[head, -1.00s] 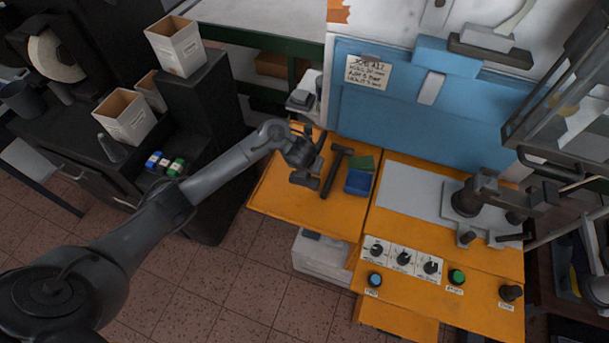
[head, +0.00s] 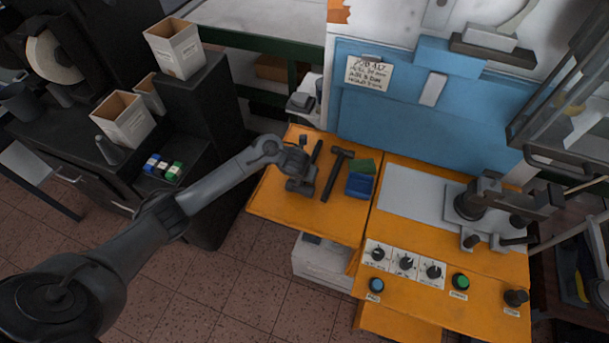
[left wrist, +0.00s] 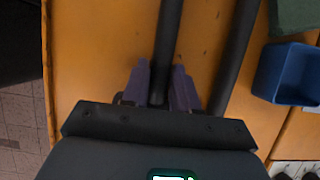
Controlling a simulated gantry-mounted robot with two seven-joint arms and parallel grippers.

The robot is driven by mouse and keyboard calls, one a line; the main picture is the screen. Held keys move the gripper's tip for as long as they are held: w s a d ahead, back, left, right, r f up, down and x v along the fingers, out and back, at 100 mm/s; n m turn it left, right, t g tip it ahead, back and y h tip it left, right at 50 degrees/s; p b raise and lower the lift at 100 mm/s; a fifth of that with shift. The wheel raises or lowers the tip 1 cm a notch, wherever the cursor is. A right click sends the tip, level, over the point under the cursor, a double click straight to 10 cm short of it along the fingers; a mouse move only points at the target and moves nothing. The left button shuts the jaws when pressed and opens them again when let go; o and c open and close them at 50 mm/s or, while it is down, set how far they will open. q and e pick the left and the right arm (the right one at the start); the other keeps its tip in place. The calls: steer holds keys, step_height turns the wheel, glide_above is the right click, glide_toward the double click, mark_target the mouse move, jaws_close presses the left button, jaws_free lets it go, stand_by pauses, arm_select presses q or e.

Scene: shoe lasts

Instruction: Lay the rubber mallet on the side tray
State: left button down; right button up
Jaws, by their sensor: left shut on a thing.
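My left gripper (head: 306,172) is over the orange side tray (head: 275,203). In the left wrist view its fingers (left wrist: 160,88) are shut on the dark handle of the rubber mallet (left wrist: 168,38). In the head view the held mallet (head: 316,153) shows as a dark bar beyond the gripper; its head is hard to make out against the gripper. It is low over the tray, and I cannot tell whether it touches. A second dark hammer-like tool (head: 333,178) lies on the tray just to the right, roughly parallel. My right gripper is not in view.
A blue bin (head: 359,184) and a green block (head: 363,166) sit right of the second tool. The orange control panel with knobs (head: 405,262) and a grey plate (head: 410,193) lie further right. The tray's front left part is bare.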

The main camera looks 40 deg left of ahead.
arm_select(q)
steer(key=shift+f, duration=0.15)
steer(key=c, duration=0.9)
jaws_free()
steer(key=shift+o, duration=0.2)
